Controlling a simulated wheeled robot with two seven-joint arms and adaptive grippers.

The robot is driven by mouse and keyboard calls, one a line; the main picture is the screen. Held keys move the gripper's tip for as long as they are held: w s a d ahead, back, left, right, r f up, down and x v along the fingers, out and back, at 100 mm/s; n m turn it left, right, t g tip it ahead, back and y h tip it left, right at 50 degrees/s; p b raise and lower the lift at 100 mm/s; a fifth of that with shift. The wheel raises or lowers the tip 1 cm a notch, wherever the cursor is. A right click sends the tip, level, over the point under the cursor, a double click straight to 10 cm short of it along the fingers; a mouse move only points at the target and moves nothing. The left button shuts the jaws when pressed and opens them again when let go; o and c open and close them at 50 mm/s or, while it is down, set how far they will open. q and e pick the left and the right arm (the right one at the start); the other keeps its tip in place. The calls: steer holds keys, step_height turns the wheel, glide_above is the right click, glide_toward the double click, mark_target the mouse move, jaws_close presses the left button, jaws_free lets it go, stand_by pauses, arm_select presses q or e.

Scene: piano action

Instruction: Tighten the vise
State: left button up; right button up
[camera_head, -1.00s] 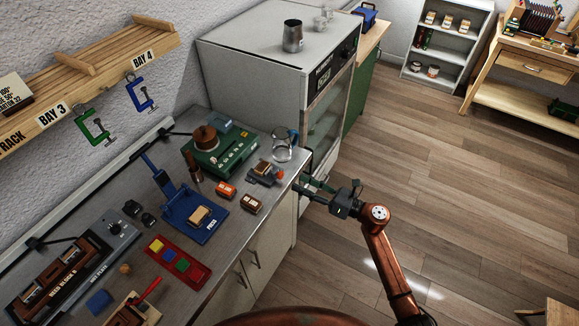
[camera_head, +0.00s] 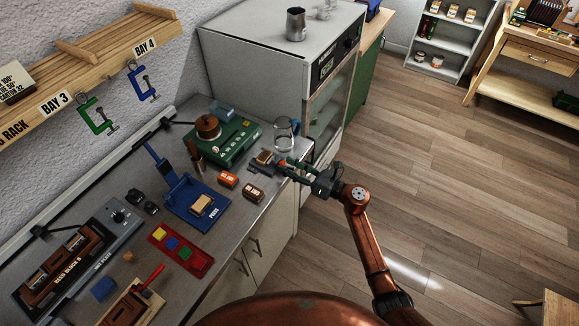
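The vise (camera_head: 260,167) is a small grey tool at the right edge of the bench top. A brown block (camera_head: 266,157) sits in or on its jaws. My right gripper (camera_head: 290,171) reaches in from the right, at the vise's right end by the bench edge. Its fingers are small in the picture and overlap that end. I cannot tell whether they touch the vise handle or are closed on it. My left gripper is out of the picture.
A glass jug (camera_head: 285,135) stands just behind the vise. A green machine (camera_head: 233,143) is to its left. Two small boxes, orange (camera_head: 228,180) and brown (camera_head: 253,192), lie in front. A blue press (camera_head: 190,200) stands further left. The floor (camera_head: 460,200) at right is clear.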

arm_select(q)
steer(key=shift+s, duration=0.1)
arm_select(e)
steer(key=shift+c, duration=0.4)
steer(key=c, duration=0.5)
jaws_close()
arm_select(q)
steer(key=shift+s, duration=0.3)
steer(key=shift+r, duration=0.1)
arm_select(e)
steer(key=m+p, duration=0.1)
steer(key=m, duration=0.2)
steer(key=shift+m, duration=0.3)
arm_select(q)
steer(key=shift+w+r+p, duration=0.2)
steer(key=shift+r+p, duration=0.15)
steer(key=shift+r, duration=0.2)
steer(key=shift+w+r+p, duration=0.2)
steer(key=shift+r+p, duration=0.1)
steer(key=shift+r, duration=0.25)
arm_select(e)
steer(key=shift+d+f+m, duration=0.1)
steer(key=shift+m, duration=1.6)
